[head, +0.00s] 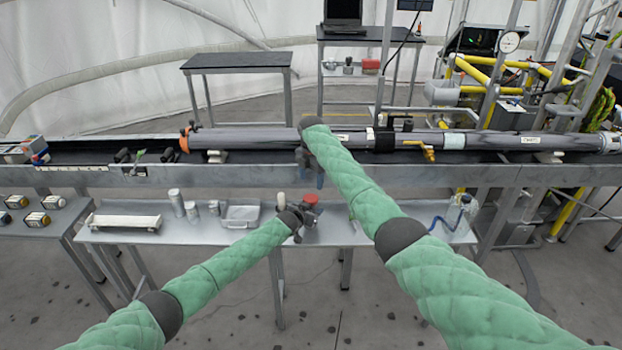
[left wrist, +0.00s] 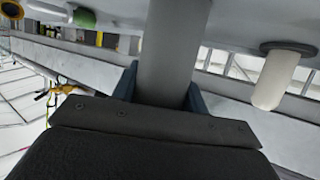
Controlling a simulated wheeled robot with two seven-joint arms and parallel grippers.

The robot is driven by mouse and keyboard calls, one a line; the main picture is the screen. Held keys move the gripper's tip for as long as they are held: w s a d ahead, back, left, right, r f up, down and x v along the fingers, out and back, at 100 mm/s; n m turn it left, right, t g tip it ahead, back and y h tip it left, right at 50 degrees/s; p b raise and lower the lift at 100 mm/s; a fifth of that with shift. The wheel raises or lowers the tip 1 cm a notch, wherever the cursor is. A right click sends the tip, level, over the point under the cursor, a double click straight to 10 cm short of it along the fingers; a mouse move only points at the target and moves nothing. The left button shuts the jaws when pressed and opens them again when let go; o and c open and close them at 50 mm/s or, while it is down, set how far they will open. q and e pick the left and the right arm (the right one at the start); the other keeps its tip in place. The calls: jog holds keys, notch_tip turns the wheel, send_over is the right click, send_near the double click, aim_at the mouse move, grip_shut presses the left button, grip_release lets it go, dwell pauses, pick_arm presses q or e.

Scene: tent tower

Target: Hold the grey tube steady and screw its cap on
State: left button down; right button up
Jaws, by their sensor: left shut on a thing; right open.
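In the left wrist view a grey tube (left wrist: 172,50) stands between the two blue fingers of my left gripper (left wrist: 160,85), which is shut on it. In the head view my left gripper (head: 303,220) is over the middle of the grey table, and the held tube is hardly visible there. A small red round piece (head: 311,198) shows just above that gripper; I cannot tell whether it is the cap or whether it touches the tube. My right gripper (head: 312,170) is open and empty, higher up in front of the long rail.
A cream cylinder (left wrist: 276,78) stands beside the held tube; it also shows in the head view (head: 281,200). A long pipe (head: 245,139) lies along the rail behind.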

aim_at(311, 198)
jog(key=shift+f, duration=0.1)
jog(key=shift+s+f, duration=0.1)
jog(key=shift+f, duration=3.85)
jog(key=c, duration=1)
jog(key=shift+m, duration=1.6)
jog(key=o, duration=1.1)
